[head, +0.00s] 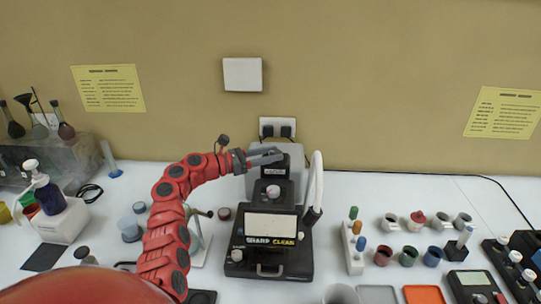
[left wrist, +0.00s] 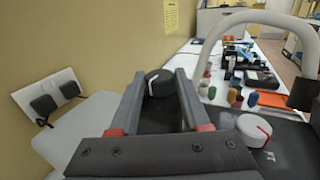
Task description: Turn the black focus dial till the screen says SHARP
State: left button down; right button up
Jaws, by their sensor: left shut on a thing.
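The analysis device (head: 293,262) stands in the middle of the table, with a pale screen (head: 270,226) on its front. The words SHARP, in pale letters, and CLEAN, in yellow, show along the screen's lower edge. My left gripper (head: 267,155) reaches over the top of the device from the left. In the left wrist view its two fingers are shut on the black focus dial (left wrist: 159,83), which sits between the fingertips. The dial is largely hidden by the fingers in the head view. My right gripper is not in view.
A white knob (head: 273,192) with a red mark sits below the gripper. A white curved tube (head: 315,185) rises at the device's right. Several small cups and a vial rack (head: 353,257) stand to the right. A wall socket (head: 277,127) is close behind.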

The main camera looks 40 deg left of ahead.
pick_arm(q)
jog(key=shift+f, duration=0.1)
dwell(0.3)
jog(key=shift+c, duration=1.8)
grip_release()
jog(key=b+v, duration=0.3)
jog(key=v, duration=1.4)
jog(key=shift+a, duration=0.2)
jog(key=shift+s, duration=0.15)
